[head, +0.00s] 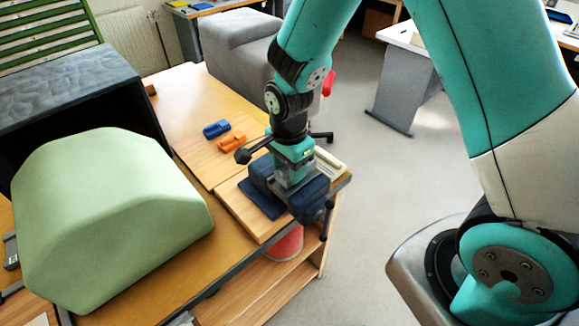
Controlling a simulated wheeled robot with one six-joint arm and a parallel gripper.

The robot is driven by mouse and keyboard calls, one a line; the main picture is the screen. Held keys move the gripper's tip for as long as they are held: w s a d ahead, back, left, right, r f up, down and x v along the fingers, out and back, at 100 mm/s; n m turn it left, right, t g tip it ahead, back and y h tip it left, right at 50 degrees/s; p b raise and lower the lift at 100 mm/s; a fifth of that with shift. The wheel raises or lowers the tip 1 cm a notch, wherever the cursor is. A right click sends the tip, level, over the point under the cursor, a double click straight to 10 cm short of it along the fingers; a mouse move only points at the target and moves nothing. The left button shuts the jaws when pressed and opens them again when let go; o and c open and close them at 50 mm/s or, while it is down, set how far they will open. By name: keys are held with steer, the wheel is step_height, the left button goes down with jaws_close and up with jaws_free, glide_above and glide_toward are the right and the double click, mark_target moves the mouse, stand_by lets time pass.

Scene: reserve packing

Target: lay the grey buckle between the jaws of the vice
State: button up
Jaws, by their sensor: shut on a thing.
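The dark blue vice (311,200) stands on a wooden board at the right corner of the bench, with its dark handles sticking out left and right. My gripper (294,180) points down at the vice and its fingertips are close over or between the jaws. It is shut on a small grey thing, taken to be the grey buckle, which is mostly hidden by the fingers and the vice. I cannot tell whether the buckle touches the jaws.
A blue piece (216,129) and an orange piece (231,142) lie on the bench left of the vice. A pale bar (330,162) lies behind it. A large green block (110,220) fills the left front. A red container (284,245) stands below.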

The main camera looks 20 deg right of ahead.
steer(key=shift+f, duration=0.8)
steer(key=shift+f, duration=0.2)
steer(key=o, duration=1)
steer(key=shift+c, duration=0.2)
steer(key=shift+r, duration=0.15)
